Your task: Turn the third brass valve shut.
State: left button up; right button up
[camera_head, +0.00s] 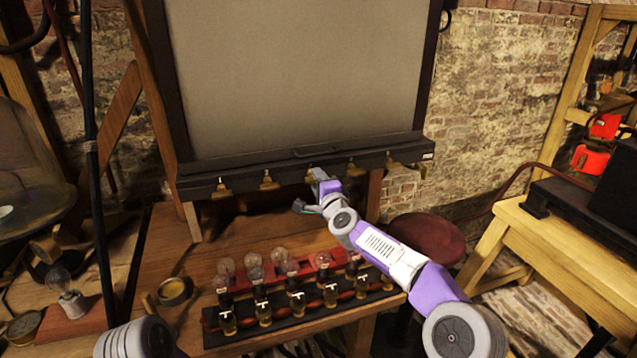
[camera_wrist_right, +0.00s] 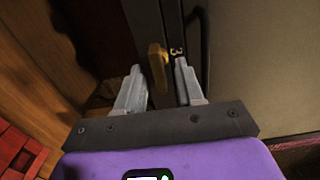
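A row of brass valves runs along the dark bar under the large grey panel (camera_head: 300,75). The first valve (camera_head: 223,187) and second valve (camera_head: 269,181) hang at the left, and the fourth valve (camera_head: 352,169) is right of my gripper. My right gripper (camera_head: 311,193) is at the third position and mostly hides that valve in the head view. In the right wrist view, the third valve's brass handle (camera_wrist_right: 156,62) is beside a mark "3". The open right fingers (camera_wrist_right: 159,68) stand on either side of it, with visible gaps. My left gripper is out of view.
A round red stool (camera_head: 428,238) stands at the right, beside a pale wooden table (camera_head: 520,235).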

jog(key=b+v, duration=0.1)
jog(key=v, duration=0.6)
jog(key=shift+s, duration=0.25)
dwell(0.4)
